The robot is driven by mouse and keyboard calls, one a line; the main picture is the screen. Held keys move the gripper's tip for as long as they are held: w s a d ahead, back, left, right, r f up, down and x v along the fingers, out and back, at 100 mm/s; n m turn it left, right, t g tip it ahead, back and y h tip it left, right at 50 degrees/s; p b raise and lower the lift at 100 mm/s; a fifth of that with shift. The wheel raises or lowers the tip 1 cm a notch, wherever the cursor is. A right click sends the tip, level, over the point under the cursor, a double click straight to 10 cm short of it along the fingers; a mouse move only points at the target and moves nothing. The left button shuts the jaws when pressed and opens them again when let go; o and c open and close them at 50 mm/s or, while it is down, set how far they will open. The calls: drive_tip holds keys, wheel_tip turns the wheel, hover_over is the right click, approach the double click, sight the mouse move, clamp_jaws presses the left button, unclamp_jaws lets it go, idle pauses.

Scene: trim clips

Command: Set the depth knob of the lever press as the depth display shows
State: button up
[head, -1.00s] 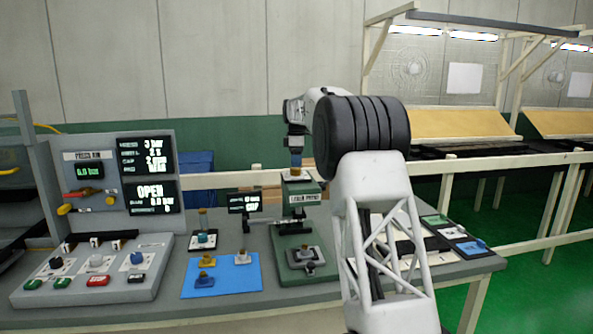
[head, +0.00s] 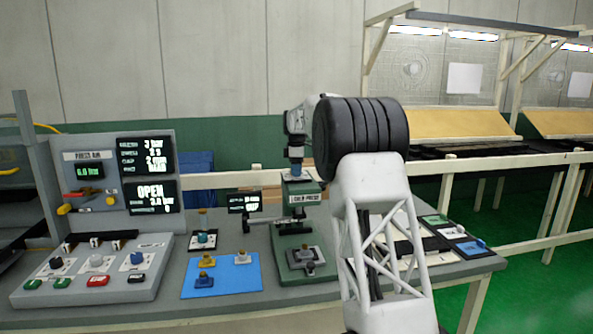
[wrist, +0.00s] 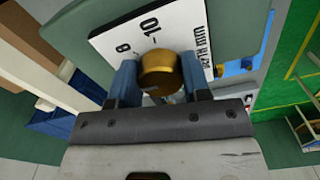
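The green lever press (head: 292,262) stands on the bench at the middle. Its depth knob (wrist: 160,74) is round and brass-coloured in the wrist view. My gripper (head: 297,170) points down onto the top of the press. Its blue fingers (wrist: 160,80) stand on both sides of the knob and appear to touch it. The depth display (head: 244,202) is a small black screen left of the press; its digits are too blurred to read.
A control panel (head: 108,160) with screens and a button console (head: 95,275) stand at the left. A blue mat (head: 238,272) with brass-topped parts lies left of the press. Coloured cards (head: 470,246) lie at the right. My arm hides part of the bench.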

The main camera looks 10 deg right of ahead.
drive_tip(key=shift+c, duration=0.9)
drive_tip(key=shift+m, duration=0.4)
drive_tip(key=m, duration=0.9)
drive_tip(key=shift+s+a+r+m, duration=0.1)
drive_tip(key=shift+r+m, duration=0.05)
drive_tip(key=shift+m, duration=0.15)
drive_tip(key=m, duration=0.9)
drive_tip(key=shift+a+m, duration=0.15)
drive_tip(key=shift+m, duration=0.25)
